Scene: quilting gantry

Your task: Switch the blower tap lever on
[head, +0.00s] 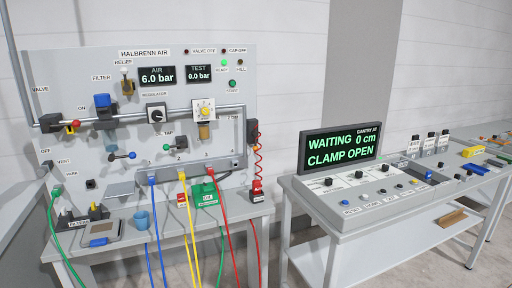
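At the upper left, a valve lever with a red ball (76,123) points right, near the word ON. No label reading blower is legible, so I cannot tell for sure which lever is the blower tap. Neither of my grippers is in view.
Blue, yellow, red and green hoses hang from the panel. A blue cup (141,220) and a grey device (101,232) stand on the panel's bench. At right, a console (350,213) carries a display (340,148) reading WAITING 0 cm, CLAMP OPEN. A floor gap separates both benches.

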